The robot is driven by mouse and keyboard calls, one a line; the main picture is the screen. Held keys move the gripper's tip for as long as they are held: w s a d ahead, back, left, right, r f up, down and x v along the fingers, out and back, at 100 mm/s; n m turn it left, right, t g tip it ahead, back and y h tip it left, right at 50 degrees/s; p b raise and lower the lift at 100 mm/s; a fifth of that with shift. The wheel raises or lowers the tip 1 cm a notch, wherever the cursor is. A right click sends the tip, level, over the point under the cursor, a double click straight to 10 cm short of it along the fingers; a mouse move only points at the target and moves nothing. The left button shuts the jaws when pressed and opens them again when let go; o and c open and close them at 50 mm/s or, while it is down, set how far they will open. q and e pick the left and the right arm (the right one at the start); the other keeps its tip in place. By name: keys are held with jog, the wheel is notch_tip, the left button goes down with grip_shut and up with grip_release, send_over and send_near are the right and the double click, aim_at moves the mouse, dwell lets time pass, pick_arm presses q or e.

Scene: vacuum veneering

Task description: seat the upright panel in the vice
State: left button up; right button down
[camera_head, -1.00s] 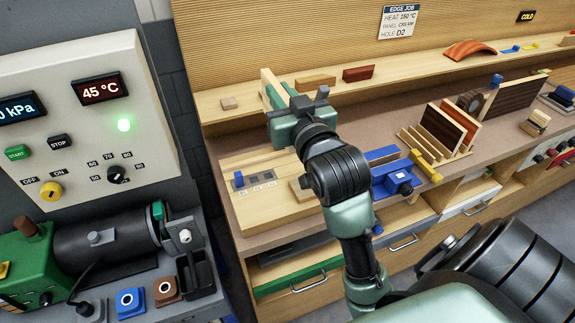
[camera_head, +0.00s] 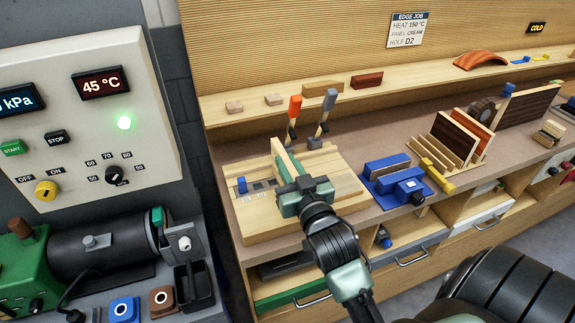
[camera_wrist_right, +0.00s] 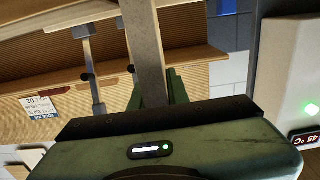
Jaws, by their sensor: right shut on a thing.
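My right gripper (camera_head: 303,196) is shut on a cream panel (camera_head: 288,166), which stands upright on edge in its grip. The panel is over or on the pale wooden board (camera_head: 262,228); I cannot tell whether its lower edge touches. It also shows as a pale strip in the right wrist view (camera_wrist_right: 145,45), between the green fingers (camera_wrist_right: 155,90). The blue vice (camera_head: 402,187) stands on the bench to the right, apart from the panel. The gap between its jaws looks empty. My left gripper is not in view.
An orange-handled tool (camera_head: 294,112) and a grey-handled tool (camera_head: 327,103) stand behind the panel. A rack of panels (camera_head: 455,140) is right of the vice, with a yellow piece (camera_head: 436,175) between. A sign (camera_head: 407,30) reads "EDGE JOB", panel cream, hole D2.

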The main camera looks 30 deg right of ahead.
jog(key=shift+f, duration=0.15)
jog(key=c, duration=1.5)
grip_release()
jog(key=shift+c, duration=0.2)
jog(key=shift+o, duration=0.9)
